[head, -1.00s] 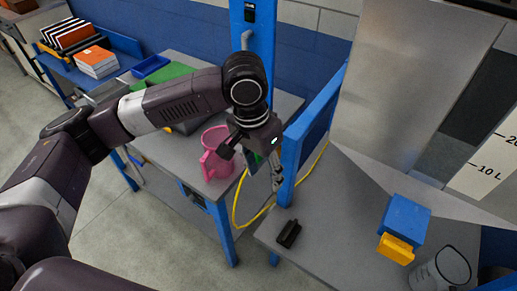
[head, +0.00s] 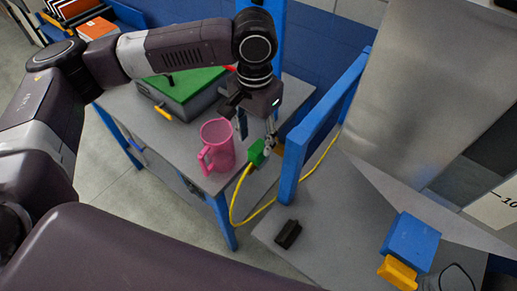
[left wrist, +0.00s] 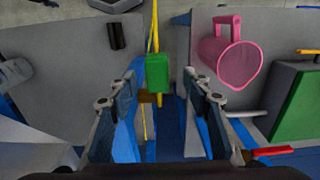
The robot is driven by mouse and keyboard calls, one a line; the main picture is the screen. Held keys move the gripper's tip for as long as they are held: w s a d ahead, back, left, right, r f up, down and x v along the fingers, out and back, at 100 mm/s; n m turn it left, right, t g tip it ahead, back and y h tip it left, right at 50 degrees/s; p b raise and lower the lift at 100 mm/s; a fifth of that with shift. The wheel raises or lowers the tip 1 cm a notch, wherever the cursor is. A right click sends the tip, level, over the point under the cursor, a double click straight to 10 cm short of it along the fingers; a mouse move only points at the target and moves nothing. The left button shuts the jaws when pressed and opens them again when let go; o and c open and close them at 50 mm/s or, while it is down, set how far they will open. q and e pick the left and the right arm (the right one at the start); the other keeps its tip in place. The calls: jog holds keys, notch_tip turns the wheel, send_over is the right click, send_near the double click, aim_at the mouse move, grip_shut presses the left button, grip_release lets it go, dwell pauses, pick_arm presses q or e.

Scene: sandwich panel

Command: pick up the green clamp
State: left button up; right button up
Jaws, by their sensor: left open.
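The green clamp (head: 257,152) sits at the edge of the grey table, beside the blue frame, with a yellow cable (head: 235,205) running down from it. It also shows in the left wrist view (left wrist: 157,72), roughly centred between the fingers. My left gripper (head: 250,126) is open and empty, pointing down just above the clamp. In the left wrist view its fingers (left wrist: 159,84) stand apart on either side of the clamp, and I see no contact. My right gripper is not in view.
A pink pitcher (head: 218,145) stands close to the clamp's left. A grey box with a green top (head: 183,90) lies behind it. The blue frame post (head: 292,170) rises just to the right. On the right table are a black object (head: 288,234) and a blue block (head: 411,240).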

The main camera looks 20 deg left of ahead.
aim_at(258, 146)
pick_arm(q)
jog(key=f, duration=0.2)
jog(key=f+p, duration=0.1)
jog(key=shift+w+d+f, duration=0.15)
jog(key=shift+d+f, duration=0.15)
jog(key=shift+f, duration=0.45)
jog(key=c, duration=0.3)
grip_shut()
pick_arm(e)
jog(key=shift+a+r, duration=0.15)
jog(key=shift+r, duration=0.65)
